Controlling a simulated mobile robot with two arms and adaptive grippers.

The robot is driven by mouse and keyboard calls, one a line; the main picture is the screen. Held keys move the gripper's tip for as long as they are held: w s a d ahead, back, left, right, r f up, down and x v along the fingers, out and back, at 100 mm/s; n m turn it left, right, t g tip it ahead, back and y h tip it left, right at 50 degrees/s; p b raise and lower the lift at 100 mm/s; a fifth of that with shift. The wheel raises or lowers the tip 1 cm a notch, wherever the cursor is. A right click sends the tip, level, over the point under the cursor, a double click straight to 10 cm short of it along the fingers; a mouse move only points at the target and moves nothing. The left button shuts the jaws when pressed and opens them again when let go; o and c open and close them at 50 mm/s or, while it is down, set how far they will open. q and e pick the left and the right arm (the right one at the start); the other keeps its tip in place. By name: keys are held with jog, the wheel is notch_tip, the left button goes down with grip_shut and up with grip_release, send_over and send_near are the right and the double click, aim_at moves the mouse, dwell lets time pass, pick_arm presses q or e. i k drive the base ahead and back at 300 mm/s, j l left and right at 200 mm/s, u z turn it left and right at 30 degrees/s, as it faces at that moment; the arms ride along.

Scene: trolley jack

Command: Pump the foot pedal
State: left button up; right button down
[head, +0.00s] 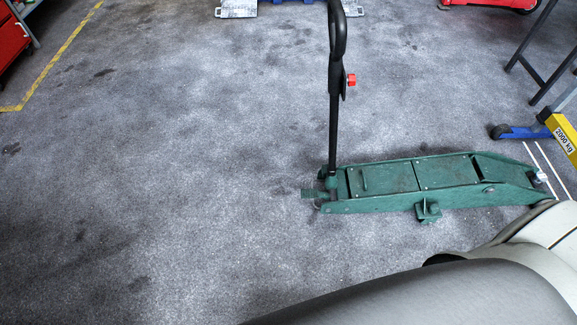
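A green trolley jack (390,177) lies on the floor right of the middle, its long body running left to right. Its black handle (334,105) stands upright at the left end, with a loop at the top and a red knob (351,79) on its side. A green bracket (428,210) sits at the near side of the body. Neither of my grippers is in view, and nothing touches the jack's handle or pedal.
The grey stained floor (170,190) is clear left of the jack. A blue and yellow lifting frame (560,130) stands at the right edge. A red cabinet (11,42) is at the top left. Part of my own body covers the bottom right.

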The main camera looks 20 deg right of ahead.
aim_at(305, 193)
jog(key=i+l+u, duration=0.1)
jog(key=l, duration=0.3)
jog(key=i+l+u, duration=0.15)
jog(key=l, duration=0.3)
jog(key=i+l+u, duration=0.1)
jog(key=l, duration=0.35)
jog(key=i+l+u, duration=0.15)
jog(key=l, duration=0.35)
jog(key=i+j, duration=0.05)
